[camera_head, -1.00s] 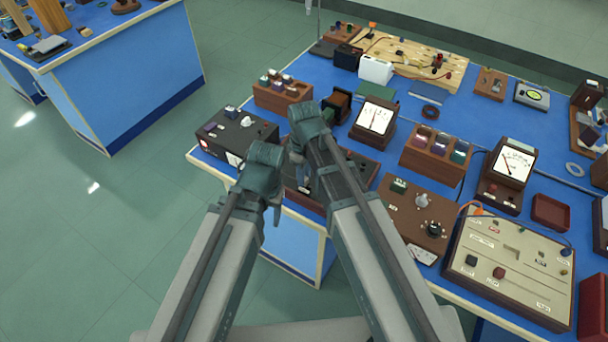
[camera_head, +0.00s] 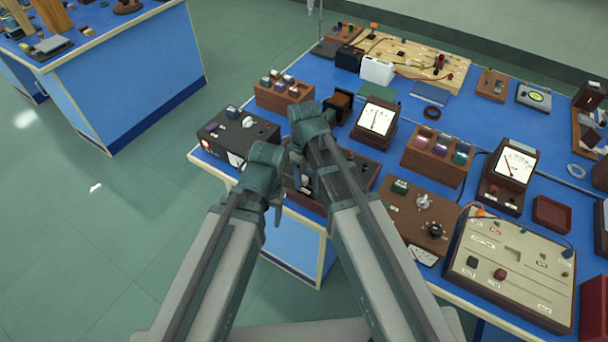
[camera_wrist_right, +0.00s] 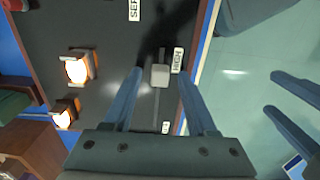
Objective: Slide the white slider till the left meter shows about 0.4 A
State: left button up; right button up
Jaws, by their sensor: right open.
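The white slider (camera_wrist_right: 160,76) sits in a straight slot on a dark panel (camera_wrist_right: 118,25), next to the HIGH label, in the right wrist view. My right gripper (camera_wrist_right: 160,71) is open, with one finger on each side of the slider and a visible gap at both. In the head view my right arm covers most of this panel (camera_head: 361,166). The left meter (camera_head: 376,118) has a white face with a thin needle near the middle; its figures are too small to read. My left gripper (camera_wrist_right: 270,91) is open and empty over the floor, beyond the bench edge.
Two lit lamps (camera_wrist_right: 77,67) stand on the panel beside the slot. A black box (camera_head: 238,133) is left of my arms, and a brown knob box (camera_head: 415,217) is to the right. A second meter (camera_head: 513,165) stands farther right.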

aim_at(304, 180)
jog(key=shift+r, duration=0.1)
notch_tip(304, 180, up, 14)
jog(key=p, duration=1.3)
jog(key=shift+f+p, duration=0.2)
jog(key=shift+p, duration=0.2)
jog(key=s+d+f+m+h+b, duration=0.1)
jog(key=s+f+m+b, duration=0.1)
jog(key=s+m, duration=0.5)
jog(key=s, duration=0.6)
jog(key=shift+d+f+b, duration=0.2)
jog(key=shift+f+b, duration=0.1)
jog(key=shift+b, duration=0.05)
